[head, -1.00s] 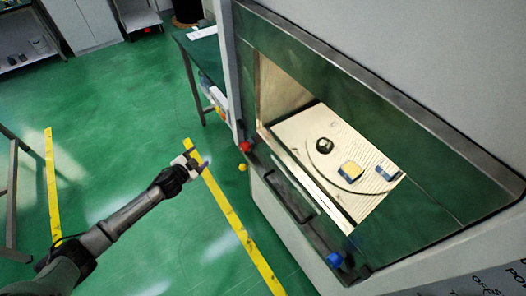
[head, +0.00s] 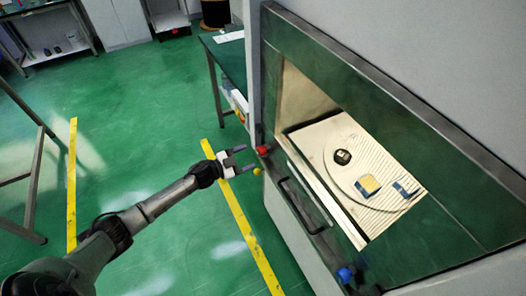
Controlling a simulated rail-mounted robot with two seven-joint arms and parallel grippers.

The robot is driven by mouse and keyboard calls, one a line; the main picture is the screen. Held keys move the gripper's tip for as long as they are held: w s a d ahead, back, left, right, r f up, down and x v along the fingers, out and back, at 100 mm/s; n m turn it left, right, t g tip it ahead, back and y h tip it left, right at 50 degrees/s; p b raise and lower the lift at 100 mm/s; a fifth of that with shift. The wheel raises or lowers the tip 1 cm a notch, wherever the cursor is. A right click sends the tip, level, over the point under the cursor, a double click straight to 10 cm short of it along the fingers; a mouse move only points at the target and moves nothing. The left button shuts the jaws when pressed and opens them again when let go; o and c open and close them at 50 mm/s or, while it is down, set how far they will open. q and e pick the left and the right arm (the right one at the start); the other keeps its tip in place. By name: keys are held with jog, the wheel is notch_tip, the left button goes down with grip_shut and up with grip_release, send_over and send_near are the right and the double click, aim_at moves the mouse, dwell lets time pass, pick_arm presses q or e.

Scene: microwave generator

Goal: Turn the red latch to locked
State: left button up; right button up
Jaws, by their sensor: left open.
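The red latch (head: 263,150) is a small red knob at the left end of the front ledge below the microwave's opening. A blue knob (head: 345,274) sits at the other end of that ledge, with a dark handle (head: 303,205) between them. My left gripper (head: 243,160) is open and empty, just left of the red latch, with its fingers pointing at it. A gap seems to remain between the fingertips and the latch. A yellow ball-like knob (head: 257,172) shows just beyond the lower finger. My right gripper is not in view.
The microwave chamber is open and holds a dark round object (head: 342,157), a yellow-topped block (head: 368,186) and a blue-and-white block (head: 405,188). A green-topped table (head: 226,58) stands behind the latch. The green floor at left is mostly clear.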

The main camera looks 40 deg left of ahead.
aim_at(258, 152)
pick_arm(q)
jog(key=shift+b+x, duration=0.5)
jog(key=shift+x, duration=3.1)
jog(key=c, duration=0.9)
